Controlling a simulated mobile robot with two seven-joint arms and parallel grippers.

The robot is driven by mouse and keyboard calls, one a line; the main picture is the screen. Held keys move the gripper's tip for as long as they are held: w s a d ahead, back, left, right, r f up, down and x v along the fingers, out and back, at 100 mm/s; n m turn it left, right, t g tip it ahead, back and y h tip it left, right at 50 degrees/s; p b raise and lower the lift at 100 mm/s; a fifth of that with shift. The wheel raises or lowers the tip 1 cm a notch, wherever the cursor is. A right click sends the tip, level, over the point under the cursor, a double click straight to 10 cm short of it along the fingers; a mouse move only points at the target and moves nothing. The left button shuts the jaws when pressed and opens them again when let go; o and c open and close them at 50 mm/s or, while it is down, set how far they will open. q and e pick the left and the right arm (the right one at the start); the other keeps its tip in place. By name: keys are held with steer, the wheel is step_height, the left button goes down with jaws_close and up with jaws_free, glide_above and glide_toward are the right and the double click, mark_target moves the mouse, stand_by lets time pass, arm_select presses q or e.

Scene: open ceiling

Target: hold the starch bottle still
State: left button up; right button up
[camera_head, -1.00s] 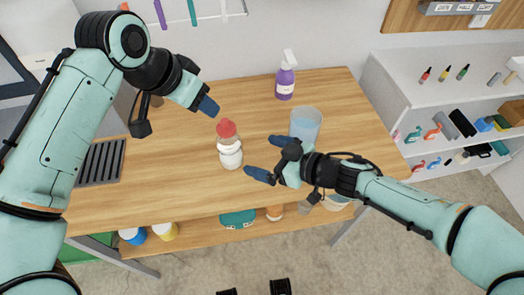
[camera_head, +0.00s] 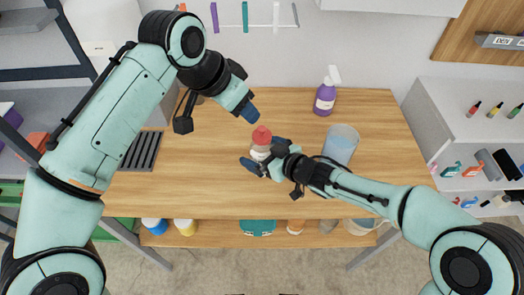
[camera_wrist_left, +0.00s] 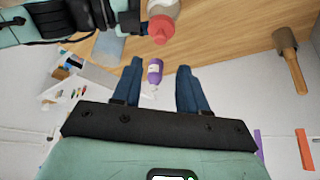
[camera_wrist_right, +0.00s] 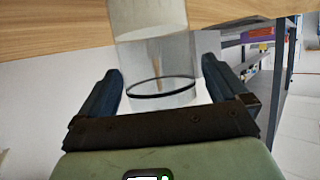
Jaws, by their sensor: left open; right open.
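The starch bottle, a white bottle (camera_head: 260,153) with a red cap (camera_head: 262,134), stands upright on the wooden table. Its red cap also shows at the top of the left wrist view (camera_wrist_left: 160,29). My right gripper (camera_head: 266,155) is open with its fingers on either side of the bottle; whether they touch it I cannot tell. In the right wrist view a pale, partly see-through round body (camera_wrist_right: 155,50) shows between the fingers, without a red cap. My left gripper (camera_head: 246,104) is open and empty, above and behind the bottle.
A clear beaker (camera_head: 341,146) stands right of the bottle, close to my right arm. A purple spray bottle (camera_head: 325,98) is at the table's back. A dark slotted rack (camera_head: 140,152) lies at the left. The table's front left is clear.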

mark_target(262, 128)
steer(key=c, duration=1.1)
arm_select(q)
steer(key=shift+o, duration=1.3)
steer(key=shift+w+d+r+n+g+y, duration=0.15)
steer(key=shift+w+d+n+y, duration=0.15)
steer(key=shift+d+n+y, duration=0.15)
steer(key=shift+w+d+n+g+y, duration=0.15)
steer(key=shift+w+d+n+y, duration=0.15)
steer(key=shift+n, duration=0.25)
steer(key=w+d+f+n, duration=0.1)
steer(key=f, duration=0.2)
steer(key=w+f+y, duration=0.1)
steer(key=f, duration=0.3)
steer(key=d+f+n, duration=0.1)
steer(key=f, duration=0.3)
steer(key=shift+w+d+n+y, duration=0.25)
steer(key=shift+w+d+n, duration=0.05)
steer(key=shift+w, duration=0.1)
steer(key=shift+c, duration=0.2)
steer(key=c, duration=0.6)
